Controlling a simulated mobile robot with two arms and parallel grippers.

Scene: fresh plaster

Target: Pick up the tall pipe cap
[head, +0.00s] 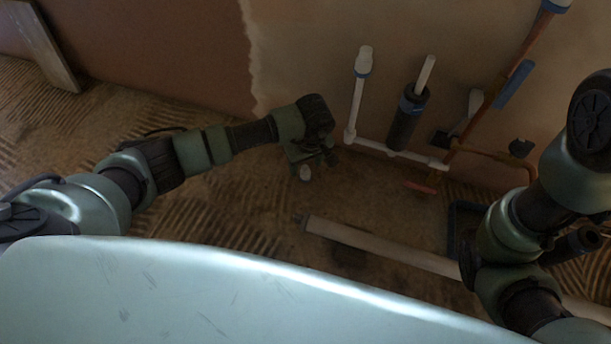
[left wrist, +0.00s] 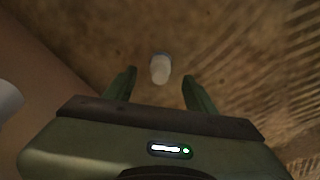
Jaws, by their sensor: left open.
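A small white cylinder that looks like the tall pipe cap (head: 305,174) stands on the brown floor below my left gripper (head: 312,160) in the head view. In the left wrist view the cap (left wrist: 160,69) shows as a pale upright cylinder with a greyish far rim. It lies between and slightly beyond the two green fingertips of the left gripper (left wrist: 159,80). The fingers are open and nothing is held. No contact with the cap shows. My right arm is at the right of the head view, but its gripper cannot be made out.
White pipes (head: 357,100) and a dark cylinder with a blue collar (head: 406,120) stand by the plaster wall, right of the left gripper. A long pale pipe (head: 385,248) lies on the floor nearer me. A board (head: 42,45) leans at the far left. Ridged floor left is clear.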

